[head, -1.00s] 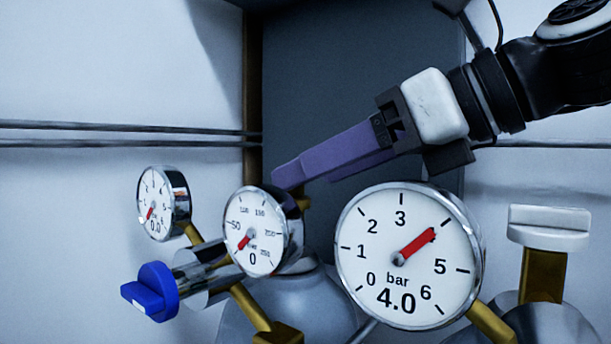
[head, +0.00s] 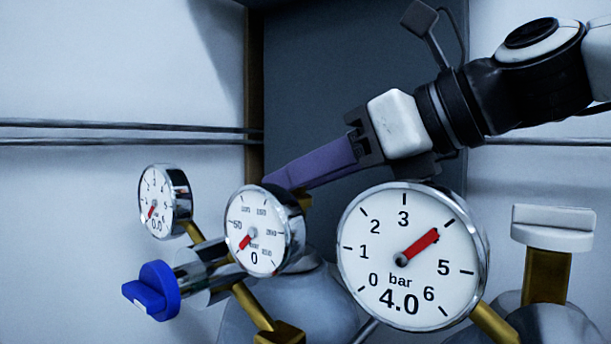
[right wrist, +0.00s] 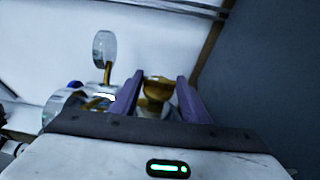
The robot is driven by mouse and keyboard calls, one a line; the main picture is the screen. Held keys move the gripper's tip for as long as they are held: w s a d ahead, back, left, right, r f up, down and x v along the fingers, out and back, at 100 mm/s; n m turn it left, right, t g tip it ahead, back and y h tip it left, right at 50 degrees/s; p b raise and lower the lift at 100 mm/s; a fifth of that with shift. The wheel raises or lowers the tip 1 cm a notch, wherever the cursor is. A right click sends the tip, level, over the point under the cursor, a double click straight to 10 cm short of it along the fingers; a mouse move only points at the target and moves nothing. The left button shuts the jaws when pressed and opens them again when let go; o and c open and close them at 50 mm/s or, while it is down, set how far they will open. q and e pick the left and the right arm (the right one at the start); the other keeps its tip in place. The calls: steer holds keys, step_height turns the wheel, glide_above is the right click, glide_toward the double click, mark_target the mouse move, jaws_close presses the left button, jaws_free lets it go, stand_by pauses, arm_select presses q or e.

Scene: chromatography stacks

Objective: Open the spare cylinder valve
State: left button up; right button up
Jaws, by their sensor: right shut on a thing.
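The spare cylinder (head: 305,305) is the grey one at centre left, partly behind its gauges. Its valve shows as a brass piece (head: 304,200) behind the 0–250 bar gauge (head: 256,232), whose red needle points near 0; the handle is hidden in the head view. My right gripper (head: 280,182), with purple fingers, comes in from the right and is shut on the valve. In the right wrist view, the brass valve part (right wrist: 157,90) sits between the two fingers (right wrist: 160,84). My left gripper is not in view.
A small gauge (head: 160,203) reads 0.0, with a blue knob (head: 152,291) below it. A large gauge (head: 405,262) reading 4.0 bar stands close below my right gripper. A second cylinder's white valve handle (head: 552,227) is at right. Pipes (head: 120,133) run along the wall.

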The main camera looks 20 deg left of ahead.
mark_target(309, 196)
steer(key=shift+w+d+n+g+y, duration=0.1)
steer(key=shift+w+n+g+y, duration=0.15)
steer(key=shift+n+g, duration=0.95)
steer(key=shift+w+n+g+y, duration=0.2)
steer(key=shift+n+g, duration=0.8)
steer(key=shift+g, duration=0.4)
steer(key=o, duration=1)
steer(key=shift+o, duration=0.2)
step_height(309, 196, up, 10)
